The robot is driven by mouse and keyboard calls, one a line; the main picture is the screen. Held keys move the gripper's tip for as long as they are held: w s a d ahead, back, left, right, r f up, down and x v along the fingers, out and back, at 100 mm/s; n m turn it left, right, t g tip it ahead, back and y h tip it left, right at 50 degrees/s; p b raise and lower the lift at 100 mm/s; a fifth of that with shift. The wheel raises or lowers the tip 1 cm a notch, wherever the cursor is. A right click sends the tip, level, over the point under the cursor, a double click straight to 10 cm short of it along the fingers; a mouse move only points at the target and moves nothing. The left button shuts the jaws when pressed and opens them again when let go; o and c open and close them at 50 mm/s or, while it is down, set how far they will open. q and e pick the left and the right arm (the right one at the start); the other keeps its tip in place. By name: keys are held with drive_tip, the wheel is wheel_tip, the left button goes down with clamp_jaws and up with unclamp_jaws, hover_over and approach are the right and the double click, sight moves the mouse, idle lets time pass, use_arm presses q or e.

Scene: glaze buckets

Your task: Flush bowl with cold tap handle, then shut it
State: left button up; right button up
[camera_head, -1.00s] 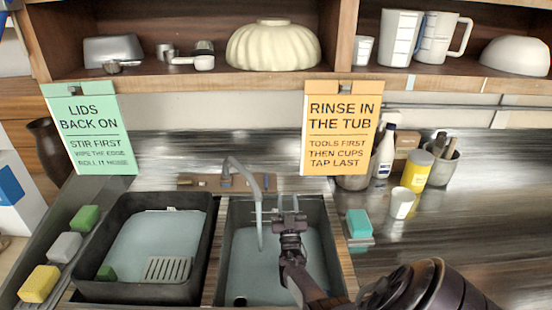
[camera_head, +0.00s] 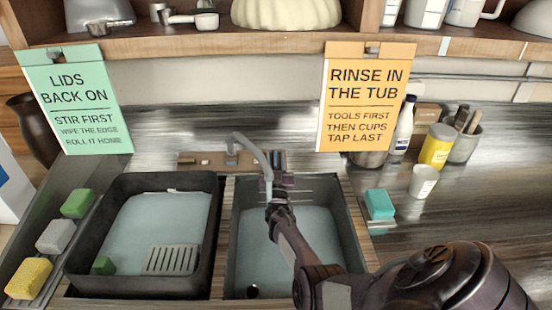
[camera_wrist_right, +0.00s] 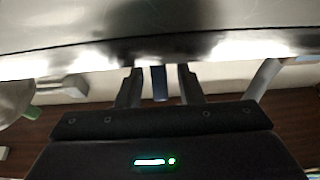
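The grey sink bowl (camera_head: 247,262) is at the centre of the head view, with a curved grey spout (camera_head: 252,148) over its back edge. The spout's lower end is partly hidden behind my right gripper, and I cannot tell whether water runs. My right gripper (camera_head: 280,166) reaches over the bowl to its back edge. In the right wrist view its two fingers (camera_wrist_right: 159,86) stand apart on either side of a blue-grey tap handle (camera_wrist_right: 159,82), with a gap showing on both sides. My left gripper is not in view.
A black tub (camera_head: 198,282) with a grey grid stands left of the bowl. Several sponges lie farther left; a teal sponge (camera_head: 379,204) and a white cup (camera_head: 424,181) are to the right. Two signs hang from the shelf (camera_head: 200,45) above.

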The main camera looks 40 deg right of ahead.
drive_tip(key=shift+b+x, duration=0.4)
drive_tip(key=shift+x, duration=0.6)
drive_tip(key=shift+w+d, duration=0.1)
drive_tip(key=shift+w, duration=0.1)
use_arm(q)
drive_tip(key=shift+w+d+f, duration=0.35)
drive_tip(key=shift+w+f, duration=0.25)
use_arm(e)
drive_tip(key=shift+r, duration=0.15)
